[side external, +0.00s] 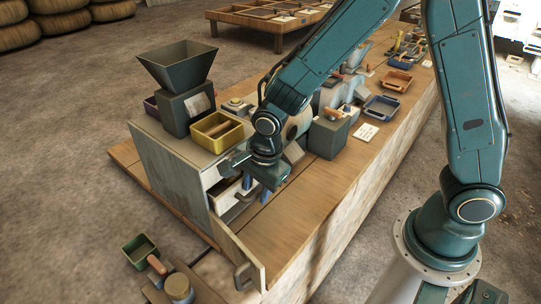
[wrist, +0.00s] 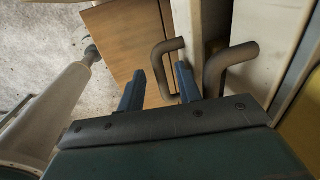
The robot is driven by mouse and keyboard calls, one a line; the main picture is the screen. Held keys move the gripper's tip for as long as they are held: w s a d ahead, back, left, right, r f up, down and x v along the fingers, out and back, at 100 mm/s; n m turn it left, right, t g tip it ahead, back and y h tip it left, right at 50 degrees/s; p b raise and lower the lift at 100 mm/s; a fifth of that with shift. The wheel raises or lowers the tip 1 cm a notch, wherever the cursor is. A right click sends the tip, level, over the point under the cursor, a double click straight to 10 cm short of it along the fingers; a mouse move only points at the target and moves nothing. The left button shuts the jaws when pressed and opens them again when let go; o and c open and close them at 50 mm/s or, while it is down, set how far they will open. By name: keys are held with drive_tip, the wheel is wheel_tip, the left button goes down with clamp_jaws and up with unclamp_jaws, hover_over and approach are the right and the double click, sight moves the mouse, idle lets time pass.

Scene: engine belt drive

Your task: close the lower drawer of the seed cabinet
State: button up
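The seed cabinet (side external: 170,165) is a pale grey box at the left end of the bench. Its lower drawer (side external: 225,187) stands partly pulled out, with a dark interior. In the wrist view I see the drawer's pale front (wrist: 187,22) and its dark bent handle (wrist: 168,58). The upper drawer's handle (wrist: 228,62) is to the right of it, on a front set farther back. My gripper (side external: 259,191) is in front of the drawers, blue fingers pointing down. In the wrist view the fingers (wrist: 160,80) are apart, close to the lower handle; contact is unclear.
A hinged panel (side external: 236,245) with a handle stands swung out from the cabinet's near corner. A hopper (side external: 180,80) and a yellow tray (side external: 218,131) sit on the cabinet. A dark grey box (side external: 327,137) stands to the right. The bench top (side external: 285,225) in front is clear.

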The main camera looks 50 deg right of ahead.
idle(0.3)
wheel_tip(320, 180, up, 14)
drive_tip(key=s, duration=0.2)
drive_tip(key=shift+s+f, duration=0.25)
drive_tip(key=shift+s, duration=0.15)
drive_tip(key=shift+d, duration=0.1)
idle(0.5)
